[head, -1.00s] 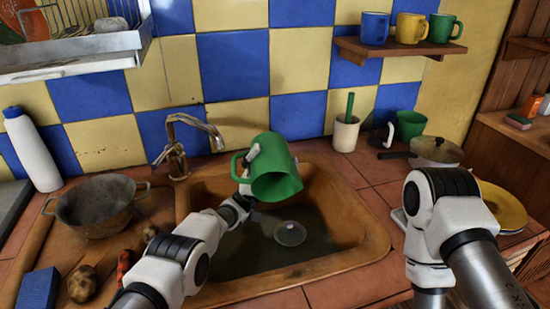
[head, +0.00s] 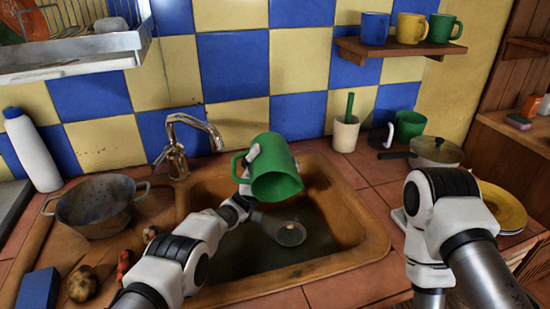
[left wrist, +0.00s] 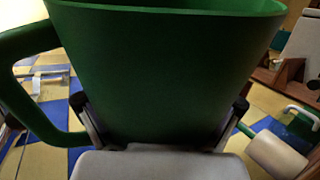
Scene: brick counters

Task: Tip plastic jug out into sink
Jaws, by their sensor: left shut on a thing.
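The green plastic jug (head: 277,165) is held over the sink (head: 335,262), tilted far over with its mouth facing forward and down. Its handle sticks out to the left. My left gripper (head: 252,160) is shut on the jug's body. In the left wrist view the jug (left wrist: 160,75) fills most of the picture between the two fingers (left wrist: 162,118). No liquid shows leaving the jug, and its inside is hidden.
A tap (head: 180,145) stands behind the sink's left side. A cream pot (head: 345,133), a lidded pan (head: 435,152) and yellow plates (head: 500,207) are to the right. A mug shelf (head: 400,47) hangs above.

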